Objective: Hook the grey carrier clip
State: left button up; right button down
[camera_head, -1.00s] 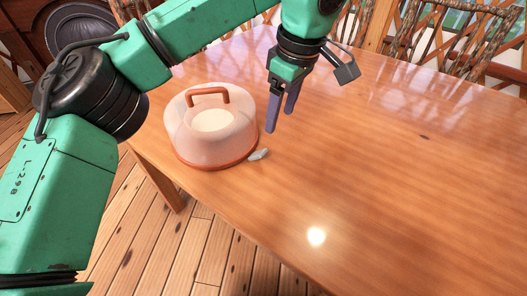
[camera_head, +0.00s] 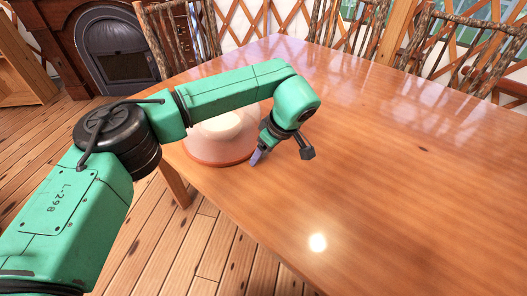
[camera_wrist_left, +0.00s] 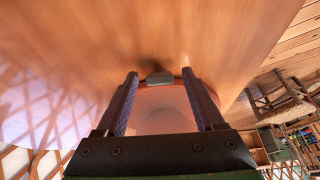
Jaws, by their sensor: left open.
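The cake carrier (camera_head: 220,148) has a translucent dome and an orange base, and it stands on the wooden table near its left edge. My left arm hides its handle and upper part. In the left wrist view the carrier (camera_wrist_left: 160,112) shows between my fingers. The grey clip (camera_wrist_left: 159,78) sticks out at the carrier's rim, between the two fingertips. I cannot tell whether a finger touches it. In the head view my left gripper (camera_head: 257,157) is low beside the carrier's right side and covers the clip. In the wrist view the left gripper (camera_wrist_left: 159,76) is open.
The wooden table (camera_head: 380,190) is clear to the right of the carrier. Rustic chairs (camera_head: 455,55) stand along its far side. A dark stove (camera_head: 122,50) stands at the back left, away from the table.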

pick_arm(q)
jog(key=shift+c, duration=0.3)
grip_shut()
jog(key=shift+w+a+r+g+h+p, duration=0.2)
jog(key=shift+a+r+g+h+p, duration=0.1)
jog(key=shift+r+g+h+p, duration=0.25)
jog(key=shift+w+a+r+g+h+p, duration=0.15)
jog(key=shift+a+g+h+p, duration=0.2)
jog(key=shift+h+p, duration=0.25)
jog(key=shift+w+a+g+h, duration=0.1)
jog(key=shift+w+g+h, duration=0.15)
jog(key=shift+h, duration=0.3)
jog(key=shift+s, duration=0.1)
jog(key=shift+o, duration=0.3)
grip_release()
